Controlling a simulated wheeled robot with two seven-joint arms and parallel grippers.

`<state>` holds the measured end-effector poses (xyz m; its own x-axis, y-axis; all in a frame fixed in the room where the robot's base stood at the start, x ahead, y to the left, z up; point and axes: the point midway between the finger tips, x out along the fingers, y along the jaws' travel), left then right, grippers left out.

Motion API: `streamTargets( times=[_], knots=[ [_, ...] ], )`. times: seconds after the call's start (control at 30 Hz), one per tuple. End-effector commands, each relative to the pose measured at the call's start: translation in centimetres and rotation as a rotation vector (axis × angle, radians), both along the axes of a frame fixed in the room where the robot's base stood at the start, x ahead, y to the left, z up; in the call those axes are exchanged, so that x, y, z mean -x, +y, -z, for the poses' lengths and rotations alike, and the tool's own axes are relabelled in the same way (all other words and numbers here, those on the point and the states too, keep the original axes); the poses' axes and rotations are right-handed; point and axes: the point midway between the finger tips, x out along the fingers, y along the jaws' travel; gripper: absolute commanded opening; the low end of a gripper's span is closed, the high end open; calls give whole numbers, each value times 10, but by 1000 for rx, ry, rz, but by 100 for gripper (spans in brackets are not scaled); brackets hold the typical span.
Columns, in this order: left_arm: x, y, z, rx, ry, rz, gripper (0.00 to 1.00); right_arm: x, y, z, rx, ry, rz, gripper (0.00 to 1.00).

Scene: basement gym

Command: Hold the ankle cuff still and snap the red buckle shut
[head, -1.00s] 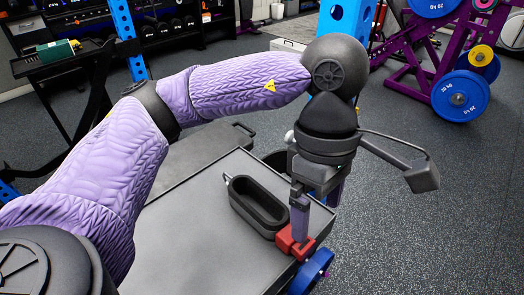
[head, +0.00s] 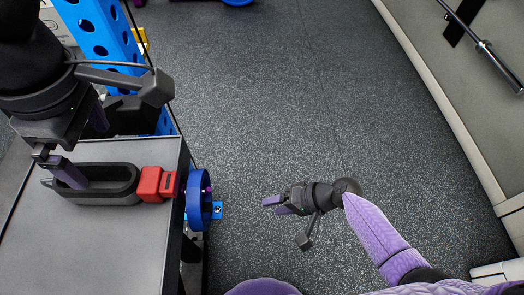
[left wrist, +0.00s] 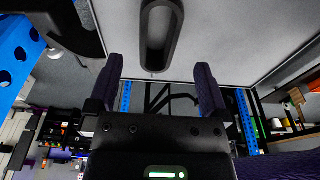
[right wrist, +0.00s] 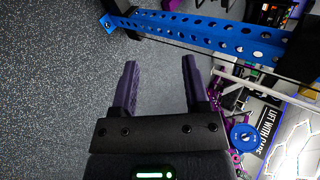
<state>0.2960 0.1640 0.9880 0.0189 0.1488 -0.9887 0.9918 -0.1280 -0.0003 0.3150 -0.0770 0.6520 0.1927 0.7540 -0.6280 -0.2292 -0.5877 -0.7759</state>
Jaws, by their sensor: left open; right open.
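The ankle cuff, a black oval with a hollow middle (head: 118,198), lies on the grey bench top; one end also shows in the left wrist view (left wrist: 157,62). The red buckle (head: 150,184) sits at its right end, beside the bench edge. It has a larger block and a slotted piece close together; I cannot tell whether they are latched. My left gripper (head: 70,176) is open, pointing down at the cuff's left end, apart from the buckle; contact is unclear. My right gripper (head: 272,203) is open and empty over the floor, right of the bench.
The grey bench top (head: 80,245) ends just right of the buckle. A blue disc (head: 197,200) stands upright at that edge. A blue perforated post (head: 95,40) rises behind the bench. The speckled floor between bench and right arm is clear.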

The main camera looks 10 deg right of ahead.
Motion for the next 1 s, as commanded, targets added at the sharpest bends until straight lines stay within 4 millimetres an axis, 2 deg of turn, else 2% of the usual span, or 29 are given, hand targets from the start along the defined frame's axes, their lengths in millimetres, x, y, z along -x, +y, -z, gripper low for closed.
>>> streamTargets(
  times=[0.03, 0.1, 0.2, 0.3, 0.4, 0.5, 0.67, 1.0],
  knots=[
    [0, 0, 0, 0, 0, 0, 100, -14, 12, -34, -96, -36, -41, 59],
    [0, 0, 0, 0, 0, 0, 100, -23, 30, -86, -246, -76, -124, 59],
    [0, 0, 0, 0, 0, 0, 100, -21, 45, -152, -423, -128, -266, 59],
    [0, 0, 0, 0, 0, 0, 100, -10, 52, -200, -543, -167, -399, 59],
    [0, 0, 0, 1, 0, 0, 100, 0, 53, -227, -611, -188, -486, 59],
    [0, 0, 0, 1, 0, 0, 100, 4, 53, -237, -640, -194, -522, 59],
    [0, 1, 5, 1, 2, 0, 100, 5, 53, -238, -642, -194, -524, 59],
    [0, 11, 71, -2, 6, -1, 100, 4, 53, -237, -641, -193, -522, 59]
  ],
)
